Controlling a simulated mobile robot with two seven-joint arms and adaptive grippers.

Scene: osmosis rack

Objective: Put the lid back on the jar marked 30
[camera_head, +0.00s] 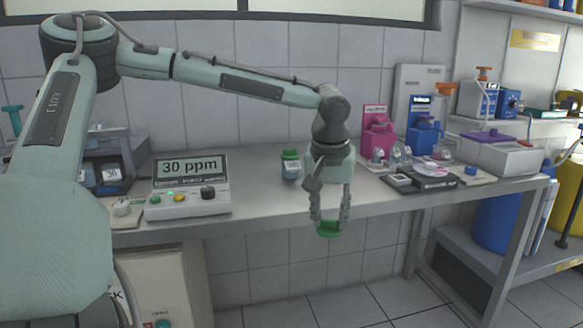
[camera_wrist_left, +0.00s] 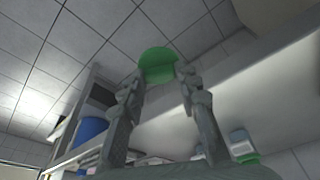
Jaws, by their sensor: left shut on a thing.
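My left gripper (camera_head: 329,222) points down in front of the bench's front edge. Its fingers are shut on a green lid (camera_head: 328,230), held in the air. In the left wrist view the lid (camera_wrist_left: 157,66) sits between the tips of my left gripper (camera_wrist_left: 158,75). A small clear jar (camera_head: 291,170) with a green top stands upright on the bench, left of my gripper; its label is too small to read. A jar marked 30 (camera_head: 112,174) shows in a dark holder at the left, partly behind my arm; its top is hard to make out. My right gripper is out of view.
A meter (camera_head: 190,185) reading 30 ppm stands on the bench (camera_head: 258,200) at the left. Pink (camera_head: 377,138) and blue (camera_head: 424,138) apparatus, small glassware and a black tray (camera_head: 422,180) stand to the right. Bench between meter and jar is clear.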

